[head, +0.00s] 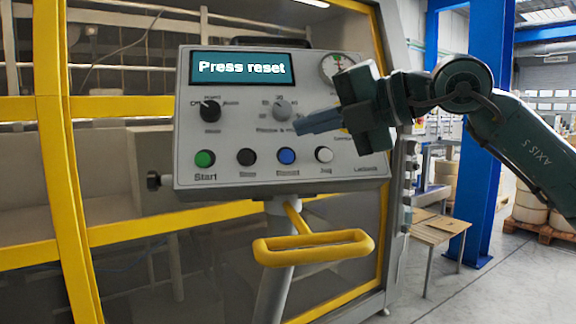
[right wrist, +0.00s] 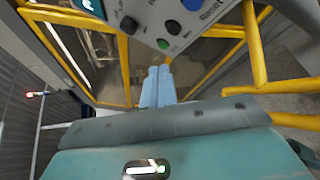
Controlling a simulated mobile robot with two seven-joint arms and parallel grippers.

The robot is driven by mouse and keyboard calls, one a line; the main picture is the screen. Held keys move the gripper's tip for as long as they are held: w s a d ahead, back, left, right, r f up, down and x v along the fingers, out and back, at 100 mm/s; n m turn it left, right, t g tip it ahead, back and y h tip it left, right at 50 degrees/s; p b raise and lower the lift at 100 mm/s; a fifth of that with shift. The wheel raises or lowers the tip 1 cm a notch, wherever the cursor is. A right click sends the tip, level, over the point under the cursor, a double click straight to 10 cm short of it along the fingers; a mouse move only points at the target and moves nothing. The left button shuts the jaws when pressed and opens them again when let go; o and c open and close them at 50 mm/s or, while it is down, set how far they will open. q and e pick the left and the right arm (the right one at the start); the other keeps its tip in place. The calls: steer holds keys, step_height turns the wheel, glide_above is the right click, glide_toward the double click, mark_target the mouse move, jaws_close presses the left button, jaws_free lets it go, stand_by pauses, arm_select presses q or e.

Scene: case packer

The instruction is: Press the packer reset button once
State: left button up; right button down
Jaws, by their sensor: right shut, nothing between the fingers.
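The grey control panel (head: 230,130) has a display (head: 240,67) reading "Press reset". Its bottom row holds a green button (head: 205,158) labelled Start, a black button (head: 246,157), a blue button (head: 287,156) and a white button (head: 323,154). The blue button's label is blurred but looks like Reset; it also shows at the top edge of the right wrist view (right wrist: 193,4). My right gripper (head: 300,128) is shut and empty, its tips in front of the panel, appearing just above the blue button. They look apart from it. My left gripper is not in view.
Above the buttons are a black knob (head: 210,110), a grey knob (head: 282,110) and a gauge (head: 339,68). A yellow handle (head: 314,247) juts out below the panel. Yellow-framed machine guarding (head: 62,150) stands behind. Open floor lies at the right.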

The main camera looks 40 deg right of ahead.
mark_target(287, 157)
steer(key=shift+s+a, duration=0.1)
steer(key=shift+a, duration=0.05)
steer(key=shift+w+d+f, duration=0.6)
steer(key=shift+w+f, duration=0.15)
steer(key=shift+w, duration=0.4)
steer(key=shift+w+d+f, duration=0.65)
steer(key=shift+w+f, duration=0.05)
steer(key=shift+w, duration=0.45)
steer(key=shift+w+d+f, duration=0.6)
steer(key=shift+w+f, duration=0.15)
steer(key=shift+w, duration=0.4)
steer(key=shift+w, duration=0.1)
steer(key=shift+w+d+f, duration=0.15)
steer(key=shift+w+f, duration=0.05)
steer(key=shift+w+d+f, duration=0.15)
steer(key=shift+w+f, duration=0.05)
steer(key=shift+w, duration=0.1)
stand_by(0.4)
stand_by(0.3)
steer(key=shift+s+a+r, duration=0.35)
steer(key=shift+s+r, duration=0.05)
steer(key=shift+s, duration=0.25)
